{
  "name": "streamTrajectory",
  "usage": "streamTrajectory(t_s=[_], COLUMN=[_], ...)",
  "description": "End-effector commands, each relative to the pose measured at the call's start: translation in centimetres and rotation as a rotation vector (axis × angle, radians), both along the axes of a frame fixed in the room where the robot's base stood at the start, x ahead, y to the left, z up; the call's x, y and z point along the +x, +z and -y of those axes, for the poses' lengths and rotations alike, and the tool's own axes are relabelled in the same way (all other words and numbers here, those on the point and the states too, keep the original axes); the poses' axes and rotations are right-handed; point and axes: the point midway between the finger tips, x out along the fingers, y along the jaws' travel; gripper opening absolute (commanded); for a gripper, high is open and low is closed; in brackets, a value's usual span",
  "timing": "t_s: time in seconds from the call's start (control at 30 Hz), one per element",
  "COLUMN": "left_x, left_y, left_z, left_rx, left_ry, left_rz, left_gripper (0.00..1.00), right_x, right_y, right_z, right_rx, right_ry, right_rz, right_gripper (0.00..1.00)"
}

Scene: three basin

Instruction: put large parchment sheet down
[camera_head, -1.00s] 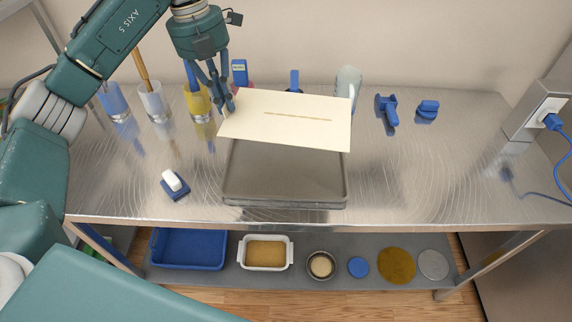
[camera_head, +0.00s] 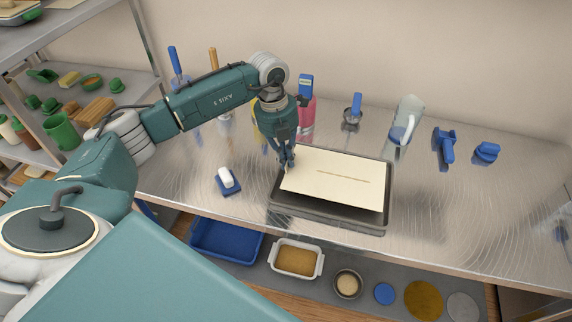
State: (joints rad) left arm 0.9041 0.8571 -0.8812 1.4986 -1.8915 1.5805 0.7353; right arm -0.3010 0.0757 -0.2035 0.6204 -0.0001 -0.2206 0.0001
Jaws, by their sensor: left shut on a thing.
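The large parchment sheet (camera_head: 335,184) is a flat cream rectangle with a thin brown line along its middle. It lies over the dark baking tray (camera_head: 330,219) on the steel table, covering most of the tray's inside. I cannot tell whether the sheet touches the tray floor or hangs just above it. My left gripper (camera_head: 287,162) is shut on the sheet's left edge, near its upper left corner. My right gripper is not in view.
A blue-and-white brush (camera_head: 227,180) lies left of the tray. Behind stand a pink bottle (camera_head: 306,110) and a spray bottle (camera_head: 404,122). Blue-handled tools (camera_head: 444,147) lie to the right. A lower shelf holds a blue bin (camera_head: 226,241). Bare steel lies right of the tray.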

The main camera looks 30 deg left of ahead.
Motion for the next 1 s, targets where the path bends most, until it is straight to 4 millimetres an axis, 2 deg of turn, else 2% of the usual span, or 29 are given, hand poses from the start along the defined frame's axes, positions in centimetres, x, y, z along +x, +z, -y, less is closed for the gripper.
streamTrajectory(t_s=[0.13,0.3,0.6,0.67,1.0], left_x=[-0.2,-0.1,-0.1,-0.1,-0.1], left_y=[-2.3,-3.6,-4.0,-3.9,-3.5], left_z=[0.0,0.0,0.0,0.0,0.0], left_rx=[0.0,0.0,0.0,0.0,0.0], left_ry=[-0.001,0.0,-0.001,-0.001,0.0], left_rz=[-0.006,-0.003,-0.002,-0.002,-0.002], left_gripper=[0.0,0.0,0.0,0.15,0.15], right_x=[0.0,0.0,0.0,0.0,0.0], right_y=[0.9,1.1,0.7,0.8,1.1], right_z=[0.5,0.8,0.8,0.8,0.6], right_rx=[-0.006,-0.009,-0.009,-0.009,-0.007], right_ry=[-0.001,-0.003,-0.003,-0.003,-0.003], right_rz=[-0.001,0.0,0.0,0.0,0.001], right_gripper=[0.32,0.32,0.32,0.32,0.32])
